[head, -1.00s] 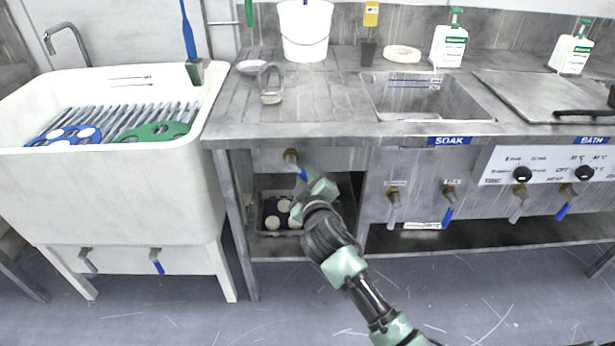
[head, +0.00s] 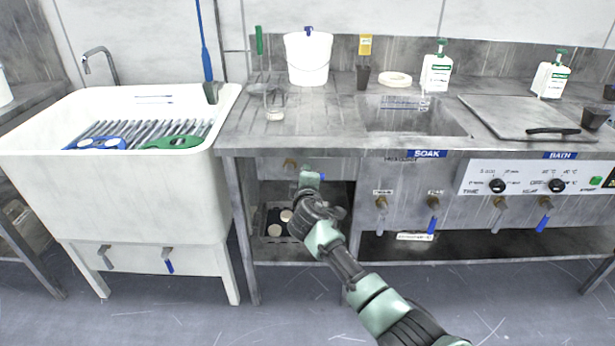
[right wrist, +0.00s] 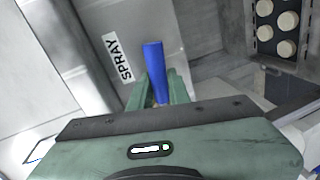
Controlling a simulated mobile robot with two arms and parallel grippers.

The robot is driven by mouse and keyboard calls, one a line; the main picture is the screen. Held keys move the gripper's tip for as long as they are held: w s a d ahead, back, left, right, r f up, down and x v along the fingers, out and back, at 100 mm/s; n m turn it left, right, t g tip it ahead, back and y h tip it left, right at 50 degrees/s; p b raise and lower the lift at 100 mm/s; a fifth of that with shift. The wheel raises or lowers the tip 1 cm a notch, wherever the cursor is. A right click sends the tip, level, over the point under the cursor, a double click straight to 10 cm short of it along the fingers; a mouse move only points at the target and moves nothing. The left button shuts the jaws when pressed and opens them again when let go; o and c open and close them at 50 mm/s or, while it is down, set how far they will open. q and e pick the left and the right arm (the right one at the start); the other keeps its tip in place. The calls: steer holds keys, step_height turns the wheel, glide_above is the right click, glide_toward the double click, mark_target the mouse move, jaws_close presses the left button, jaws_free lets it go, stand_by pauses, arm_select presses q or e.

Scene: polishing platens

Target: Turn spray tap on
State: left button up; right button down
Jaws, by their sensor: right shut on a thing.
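The spray tap has a brass body (head: 290,163) under the counter's left part and a blue lever handle (right wrist: 154,70). My right gripper (head: 309,180) reaches up to it from the lower right. In the right wrist view, the right gripper (right wrist: 158,92) is shut on the blue handle, its green fingers on both sides of it. A white SPRAY label (right wrist: 117,58) is on the panel left of the handle. My left gripper is not in view.
A tray with pale discs (right wrist: 277,28) sits on the shelf below the tap. A table leg (head: 241,230) and the white sink tub (head: 120,190) stand to the left. Other taps (head: 433,204) line the panel to the right under SOAK (head: 427,154) and BATH.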

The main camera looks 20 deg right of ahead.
stand_by(0.4)
steer(key=c, duration=1.3)
jaws_free()
